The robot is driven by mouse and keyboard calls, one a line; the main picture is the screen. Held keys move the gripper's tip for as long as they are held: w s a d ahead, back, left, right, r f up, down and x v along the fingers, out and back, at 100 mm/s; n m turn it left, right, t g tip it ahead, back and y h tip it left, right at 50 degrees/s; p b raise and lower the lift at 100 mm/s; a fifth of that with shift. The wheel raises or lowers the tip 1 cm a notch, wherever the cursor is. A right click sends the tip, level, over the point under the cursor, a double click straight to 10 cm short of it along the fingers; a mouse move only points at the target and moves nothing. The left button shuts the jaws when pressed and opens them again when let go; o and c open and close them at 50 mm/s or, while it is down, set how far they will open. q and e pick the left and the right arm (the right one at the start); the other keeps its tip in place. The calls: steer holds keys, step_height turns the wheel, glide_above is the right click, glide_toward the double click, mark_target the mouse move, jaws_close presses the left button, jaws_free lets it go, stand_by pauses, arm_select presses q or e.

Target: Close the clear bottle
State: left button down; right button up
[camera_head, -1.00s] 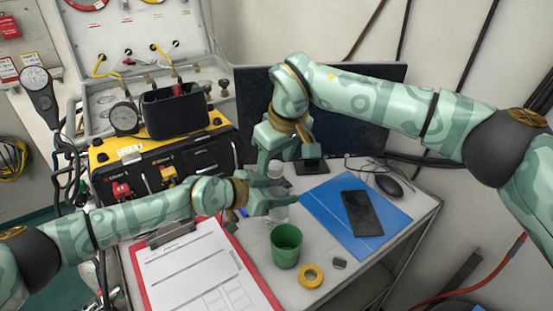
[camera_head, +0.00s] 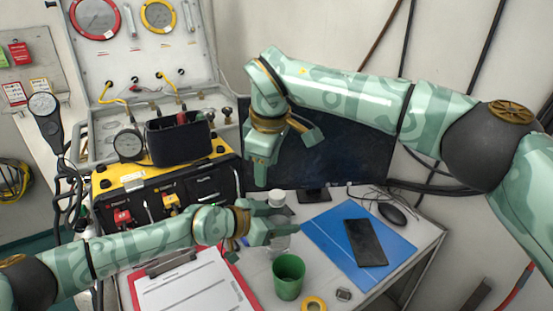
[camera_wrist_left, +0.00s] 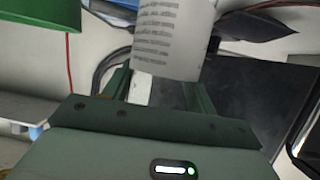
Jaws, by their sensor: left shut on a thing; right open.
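The clear bottle (camera_head: 280,242) stands on the table behind the green cup, mostly hidden by my left gripper (camera_head: 287,221). My left gripper is shut on it from the left. A white cap or top (camera_head: 276,197) shows just above the fingers; I cannot tell how tightly it sits. In the left wrist view, a white printed label (camera_wrist_left: 170,40) shows beyond the left fingers (camera_wrist_left: 157,88). My right gripper (camera_head: 287,153) is open and empty, above the bottle in front of the monitor.
A green cup (camera_head: 288,277) stands close in front of the bottle. Yellow tape (camera_head: 313,304) and a small grey item (camera_head: 343,295) lie nearby. The monitor (camera_head: 350,150) stands behind.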

mark_target(278, 194)
steer(key=n, duration=0.5)
steer(key=shift+w+d+r+n, duration=0.15)
steer(key=shift+n, duration=0.15)
steer(key=n, duration=0.3)
steer(key=shift+h, duration=0.3)
steer(key=n, duration=0.5)
steer(key=shift+r+g, duration=0.2)
steer(key=shift+g, duration=0.1)
steer(key=n, duration=0.6)
steer(key=shift+w+d+r, duration=0.1)
steer(key=shift+d+r, duration=0.05)
steer(key=shift+d, duration=0.05)
steer(key=n, duration=0.5)
steer(key=shift+d+r+n+g, duration=0.1)
steer(key=shift+n+g, duration=0.2)
steer(key=shift+n, duration=0.1)
steer(key=n, duration=0.5)
steer(key=shift+d+r+h, duration=0.1)
steer(key=shift+d+h, duration=0.05)
steer(key=shift+h, duration=0.15)
steer(key=n, duration=0.3)
steer(key=shift+d, duration=0.1)
steer(key=n, duration=0.5)
steer(key=shift+d+n+g, duration=0.2)
steer(key=shift+n+g, duration=0.1)
steer(key=shift+n, duration=0.1)
steer(key=n, duration=0.5)
steer(key=shift+d+r, duration=0.1)
steer(key=n, duration=0.7)
steer(key=shift+s+g, duration=0.3)
